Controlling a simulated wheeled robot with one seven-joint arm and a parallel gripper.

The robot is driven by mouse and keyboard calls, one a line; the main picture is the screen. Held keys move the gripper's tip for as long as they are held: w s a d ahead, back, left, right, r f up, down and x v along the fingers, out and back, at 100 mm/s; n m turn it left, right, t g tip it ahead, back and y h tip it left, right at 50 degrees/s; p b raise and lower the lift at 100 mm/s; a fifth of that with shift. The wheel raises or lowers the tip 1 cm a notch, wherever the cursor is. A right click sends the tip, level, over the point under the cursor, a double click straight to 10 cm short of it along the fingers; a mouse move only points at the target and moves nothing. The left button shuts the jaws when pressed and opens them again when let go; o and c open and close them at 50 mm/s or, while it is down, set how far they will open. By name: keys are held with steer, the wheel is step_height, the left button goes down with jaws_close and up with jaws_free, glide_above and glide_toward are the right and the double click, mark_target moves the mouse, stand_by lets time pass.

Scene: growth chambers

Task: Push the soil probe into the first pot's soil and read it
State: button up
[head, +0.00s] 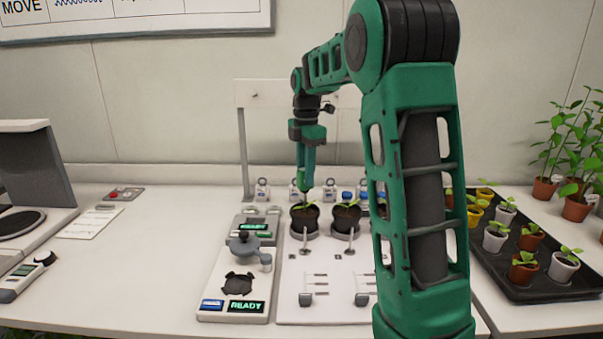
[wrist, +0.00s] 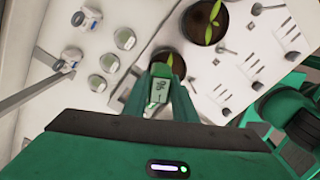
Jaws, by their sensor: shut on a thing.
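My gripper (head: 306,180) points down just above the left dark pot (head: 304,222), which holds soil and a small green seedling. In the wrist view my gripper (wrist: 161,80) is shut on the soil probe (wrist: 159,93), whose small grey display faces the camera; its digits are too small to read surely. The same pot (wrist: 170,52) lies right beyond the fingertips in that view. The probe's lower end is hidden, so I cannot tell whether it is in the soil. A second dark pot (head: 346,218) with a seedling stands to the right.
A device with a green READY display (head: 245,307) stands left of the white pot board (head: 292,300). Small bottles line the back. A black tray (head: 520,288) of potted seedlings is at right. My arm hides part of the bench.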

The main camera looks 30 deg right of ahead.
steer(key=shift+f, duration=1.2)
steer(key=o, duration=1.2)
step_height(320, 180, up, 11)
steer(key=shift+w+f, duration=0.1)
steer(key=shift+f, duration=0.05)
steer(key=s+a+f+m, duration=0.1)
steer(key=s+f+m, duration=0.4)
steer(key=s+m, duration=0.3)
steer(key=s+a+f+m, duration=0.2)
steer(key=s+f+m, duration=0.4)
steer(key=s, duration=1)
steer(key=s+a+f+m, duration=0.2)
steer(key=s+f+m, duration=0.4)
steer(key=s+m, duration=0.3)
steer(key=shift+s+a+f+m, duration=0.15)
steer(key=shift+s, duration=0.7)
steer(key=shift+s+a+f+m, duration=0.1)
steer(key=shift+s+m, duration=0.05)
steer(key=shift+s, duration=0.7)
